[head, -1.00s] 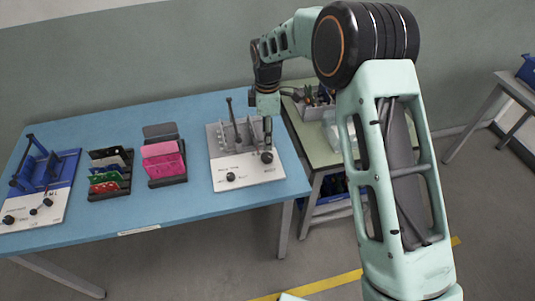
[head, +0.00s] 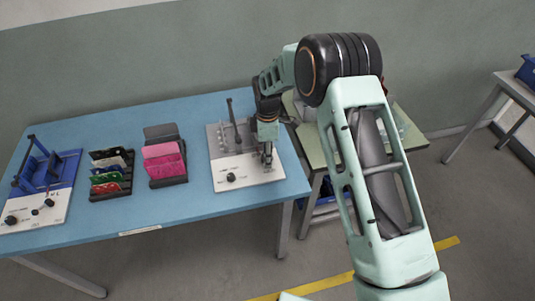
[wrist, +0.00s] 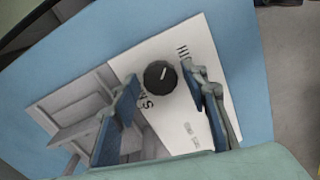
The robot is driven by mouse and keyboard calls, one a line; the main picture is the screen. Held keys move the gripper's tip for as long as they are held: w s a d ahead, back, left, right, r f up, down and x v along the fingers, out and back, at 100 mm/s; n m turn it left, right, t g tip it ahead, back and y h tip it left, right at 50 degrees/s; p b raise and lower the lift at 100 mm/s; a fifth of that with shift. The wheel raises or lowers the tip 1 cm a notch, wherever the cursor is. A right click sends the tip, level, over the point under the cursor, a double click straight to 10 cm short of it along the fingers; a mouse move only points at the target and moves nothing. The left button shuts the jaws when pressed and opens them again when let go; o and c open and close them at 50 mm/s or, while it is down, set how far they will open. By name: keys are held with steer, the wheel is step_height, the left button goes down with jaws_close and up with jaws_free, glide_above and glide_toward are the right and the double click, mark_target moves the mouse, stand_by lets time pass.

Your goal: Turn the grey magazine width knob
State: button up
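The grey magazine (head: 222,134) stands on a white panel (head: 215,178) at the right of the blue table. Its right-hand knob is hidden behind my gripper (head: 268,160) in the head view. The wrist view shows that round dark knob (wrist: 160,75) with a white pointer line, between lettering that includes "S" and "HI". My gripper (wrist: 161,82) is open, one finger on each side of the knob in this view, with a visible gap on both sides. Whether the tips reach down to the knob's height cannot be told.
A rack of pink and grey cards (head: 163,160) and a rack of coloured cards (head: 110,175) stand to the left. A blue fixture with its own knobs (head: 45,190) is at the far left. A green side table (head: 325,150) stands right of the blue table.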

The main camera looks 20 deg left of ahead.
steer(key=c, duration=0.9)
steer(key=shift+o, duration=0.2)
